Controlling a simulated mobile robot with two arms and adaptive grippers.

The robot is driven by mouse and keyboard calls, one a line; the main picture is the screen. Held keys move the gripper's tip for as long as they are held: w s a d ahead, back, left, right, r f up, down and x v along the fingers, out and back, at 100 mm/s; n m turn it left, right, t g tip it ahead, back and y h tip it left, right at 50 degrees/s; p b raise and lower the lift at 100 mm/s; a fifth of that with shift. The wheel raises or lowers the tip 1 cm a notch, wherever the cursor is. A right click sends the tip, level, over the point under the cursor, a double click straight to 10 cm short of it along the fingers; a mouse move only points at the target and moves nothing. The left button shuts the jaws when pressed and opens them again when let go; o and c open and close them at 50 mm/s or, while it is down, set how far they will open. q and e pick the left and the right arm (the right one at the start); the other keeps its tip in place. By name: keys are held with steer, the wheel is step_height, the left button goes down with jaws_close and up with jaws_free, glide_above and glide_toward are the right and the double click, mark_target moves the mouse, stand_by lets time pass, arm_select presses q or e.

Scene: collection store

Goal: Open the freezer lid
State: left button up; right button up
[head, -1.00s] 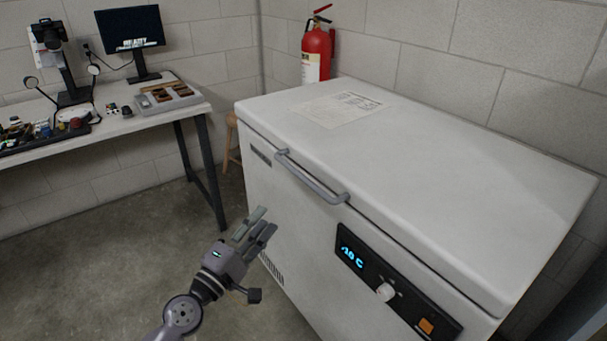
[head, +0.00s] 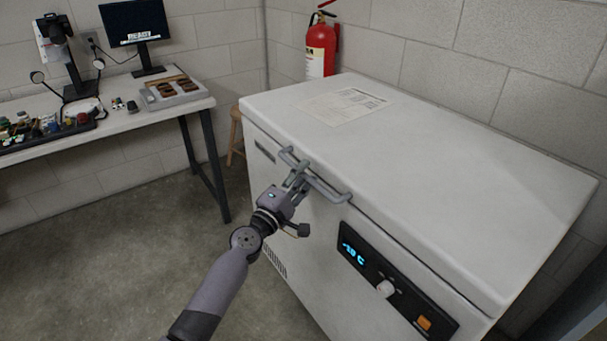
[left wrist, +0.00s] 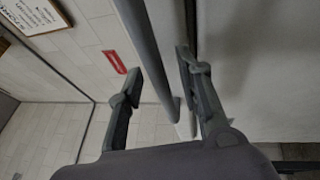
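The white chest freezer (head: 310,275) stands at the right in the head view with its lid (head: 440,160) shut flat. A grey bar handle (head: 334,192) runs along the lid's front edge. My left gripper (head: 297,174) is at the left half of this handle. In the left wrist view the handle bar (left wrist: 147,45) passes between the two spread fingers of my left gripper (left wrist: 158,68), with gaps visible on both sides. The gripper is open around the bar. My right gripper is not in view.
A paper sheet (head: 346,106) lies on the lid. A black control panel (head: 395,282) is on the freezer front. A red fire extinguisher (head: 321,50) hangs on the wall behind. A workbench (head: 150,118) stands at the left, with a wooden stool (head: 236,135) beside it. Floor between is clear.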

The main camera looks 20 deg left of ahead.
arm_select(q)
steer(key=shift+w, duration=0.25)
steer(key=shift+c, duration=0.5)
jaws_close()
stand_by(0.4)
